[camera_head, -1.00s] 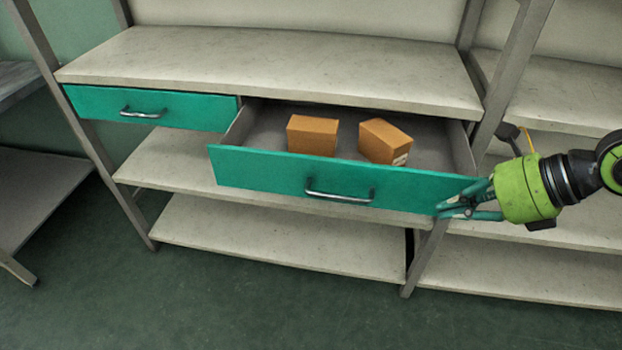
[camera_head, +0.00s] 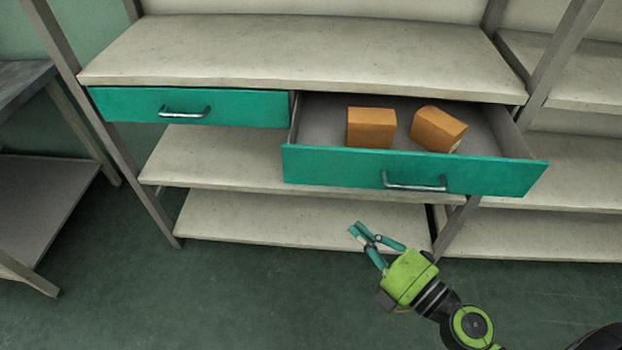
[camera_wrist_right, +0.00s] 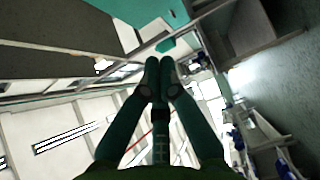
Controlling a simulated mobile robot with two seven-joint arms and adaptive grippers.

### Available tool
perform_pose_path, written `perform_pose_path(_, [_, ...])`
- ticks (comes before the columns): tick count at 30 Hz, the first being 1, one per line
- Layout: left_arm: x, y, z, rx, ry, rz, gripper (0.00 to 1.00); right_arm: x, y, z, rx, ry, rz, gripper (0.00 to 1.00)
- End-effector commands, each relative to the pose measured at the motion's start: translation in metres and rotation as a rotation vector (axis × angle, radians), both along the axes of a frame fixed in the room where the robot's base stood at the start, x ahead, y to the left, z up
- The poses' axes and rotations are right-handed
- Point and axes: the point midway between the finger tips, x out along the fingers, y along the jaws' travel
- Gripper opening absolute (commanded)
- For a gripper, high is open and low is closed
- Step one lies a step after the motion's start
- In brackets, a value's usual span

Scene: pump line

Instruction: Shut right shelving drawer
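The right shelving drawer (camera_head: 330,168) is pulled open. Its teal front, with a metal handle (camera_head: 414,183), stands out from under the shelf top. Two orange-brown boxes, one on the left (camera_head: 371,128) and one turned on the right (camera_head: 438,129), sit inside the drawer. My right gripper (camera_head: 360,233) is below and in front of the drawer front, apart from it, pointing up and left. Its fingertips are together with nothing visible between them, as the right wrist view also shows (camera_wrist_right: 160,76). My left gripper is out of view.
The left drawer (camera_head: 240,108) with its own handle is shut beside the open one. Lower shelves (camera_head: 300,218) lie below the drawers, and metal posts (camera_head: 100,120) frame the rack. A grey table (camera_head: 45,200) stands at the left. The green floor in front is clear.

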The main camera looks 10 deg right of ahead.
Motion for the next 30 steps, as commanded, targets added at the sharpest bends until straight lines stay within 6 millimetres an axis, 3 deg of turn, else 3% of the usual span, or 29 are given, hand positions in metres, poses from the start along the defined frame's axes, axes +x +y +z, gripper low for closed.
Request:
perform_pose_path(5, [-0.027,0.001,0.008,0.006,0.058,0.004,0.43,0.018,0.01,0.005,-0.001,-0.005,0.003,0.0])
perform_pose_path(10, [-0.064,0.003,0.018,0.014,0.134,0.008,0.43,0.045,0.025,0.006,0.0,-0.006,0.004,0.0])
perform_pose_path(12, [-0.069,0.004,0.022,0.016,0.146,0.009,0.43,0.059,0.032,0.006,0.001,-0.005,0.003,0.0])
perform_pose_path(17, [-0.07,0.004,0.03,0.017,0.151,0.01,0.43,0.087,0.049,0.005,0.002,-0.005,0.004,0.0])
perform_pose_path(21, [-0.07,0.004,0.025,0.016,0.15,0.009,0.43,0.108,0.041,0.001,-0.004,-0.005,0.004,0.0])
perform_pose_path(30, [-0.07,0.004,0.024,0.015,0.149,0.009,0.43,0.123,0.036,0.0,-0.003,-0.001,0.004,0.0])
